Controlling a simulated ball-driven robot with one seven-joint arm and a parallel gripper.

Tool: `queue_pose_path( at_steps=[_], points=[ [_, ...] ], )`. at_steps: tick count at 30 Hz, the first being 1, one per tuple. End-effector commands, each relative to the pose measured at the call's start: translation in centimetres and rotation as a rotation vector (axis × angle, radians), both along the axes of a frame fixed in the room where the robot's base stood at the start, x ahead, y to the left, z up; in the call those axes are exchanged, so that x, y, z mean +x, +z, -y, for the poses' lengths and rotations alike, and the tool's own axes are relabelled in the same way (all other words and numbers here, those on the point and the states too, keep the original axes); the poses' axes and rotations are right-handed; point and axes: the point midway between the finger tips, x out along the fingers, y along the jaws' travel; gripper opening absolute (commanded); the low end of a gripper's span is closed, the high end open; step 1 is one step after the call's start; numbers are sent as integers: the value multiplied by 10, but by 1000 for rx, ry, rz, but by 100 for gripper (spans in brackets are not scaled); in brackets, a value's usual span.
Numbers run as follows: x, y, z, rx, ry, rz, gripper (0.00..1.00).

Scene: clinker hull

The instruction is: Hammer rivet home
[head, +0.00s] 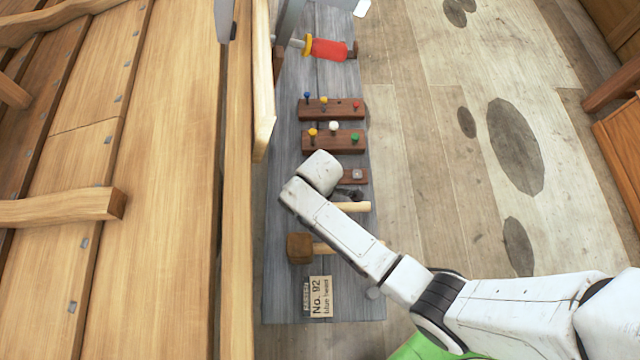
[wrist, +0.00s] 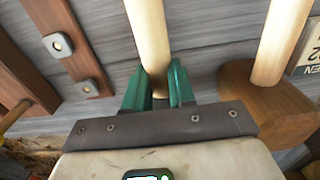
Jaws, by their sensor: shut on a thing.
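My gripper's green fingers (wrist: 160,80) are shut on a pale round wooden handle (wrist: 148,30) in the wrist view. In the head view this handle (head: 354,207) sticks out to the right from under my wrist; the tool's head is hidden or unclear there. Whether the tool is clear of the bench cannot be told. Pins with coloured heads, including a blue one (head: 307,96) and a green one (head: 355,138), stand in two brown blocks. A card (head: 320,297) reads "No. 92" and seemingly "blue head". The planked hull (head: 100,160) fills the left, with small square metal plates.
A wooden mallet (head: 299,248) lies beside the held handle, its block head also in the wrist view (wrist: 265,110). A red-handled tool (head: 328,49) lies at the bench's far end. A short brown strip with a metal plate (head: 357,174) is close by. Floor is open right.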

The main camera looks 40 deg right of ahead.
Motion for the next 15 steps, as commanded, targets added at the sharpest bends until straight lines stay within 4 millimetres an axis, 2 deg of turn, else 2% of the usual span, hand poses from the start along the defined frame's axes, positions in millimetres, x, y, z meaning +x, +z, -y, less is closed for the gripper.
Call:
queue_pose_path(
  at_steps=[15],
  points=[
    [0,11,0,0,0,0,0]
  ],
)
